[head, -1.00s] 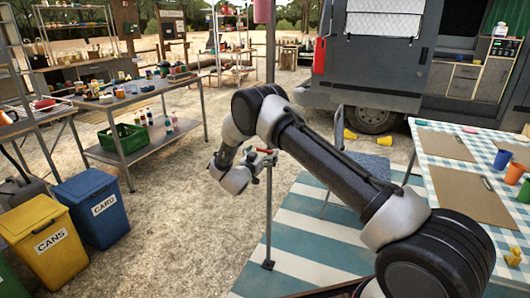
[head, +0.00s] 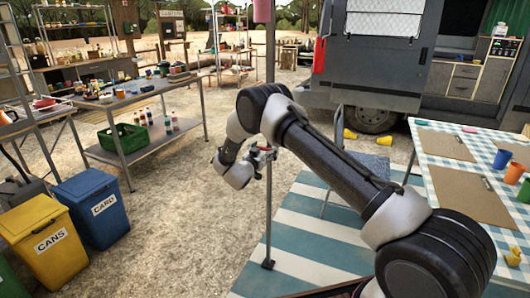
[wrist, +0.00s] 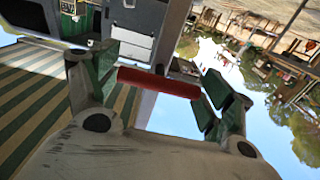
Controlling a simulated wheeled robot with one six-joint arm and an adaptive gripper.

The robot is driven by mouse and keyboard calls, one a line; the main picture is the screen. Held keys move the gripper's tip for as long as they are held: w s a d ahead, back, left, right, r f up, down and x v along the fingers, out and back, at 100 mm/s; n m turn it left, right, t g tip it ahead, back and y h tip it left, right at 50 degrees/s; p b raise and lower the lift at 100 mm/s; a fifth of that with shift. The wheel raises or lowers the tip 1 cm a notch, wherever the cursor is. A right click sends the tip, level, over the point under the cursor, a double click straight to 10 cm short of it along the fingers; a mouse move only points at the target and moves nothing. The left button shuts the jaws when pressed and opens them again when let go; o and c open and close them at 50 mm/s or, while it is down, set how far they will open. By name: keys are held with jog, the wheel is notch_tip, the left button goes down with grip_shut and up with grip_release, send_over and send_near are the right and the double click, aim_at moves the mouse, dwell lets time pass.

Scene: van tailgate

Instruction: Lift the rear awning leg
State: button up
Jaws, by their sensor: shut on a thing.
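The rear awning leg (head: 269,215) is a thin grey upright pole in the middle of the head view. Its small dark foot (head: 268,264) is at the edge of the striped mat; I cannot tell whether it touches the ground. A red bar handle (wrist: 158,82) crosses the leg at mid-height. My gripper (head: 263,153) is at this handle, coming from the left. In the wrist view my gripper (wrist: 155,88) has its green-padded fingers at the two ends of the red bar and is shut on it. The arm partly hides the leg's surroundings.
The striped mat (head: 300,215) lies right of the leg. A chair (head: 365,165) and checked table (head: 450,165) stand right, with the van (head: 375,70) behind. Open gravel lies between bins and leg.

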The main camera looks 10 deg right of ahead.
notch_tip(320, 180, up, 12)
jog(key=shift+w, duration=0.1)
jog(key=shift+r, duration=0.1)
jog(key=o, duration=1.2)
jog(key=shift+o, duration=0.8)
jog(key=v, duration=1.2)
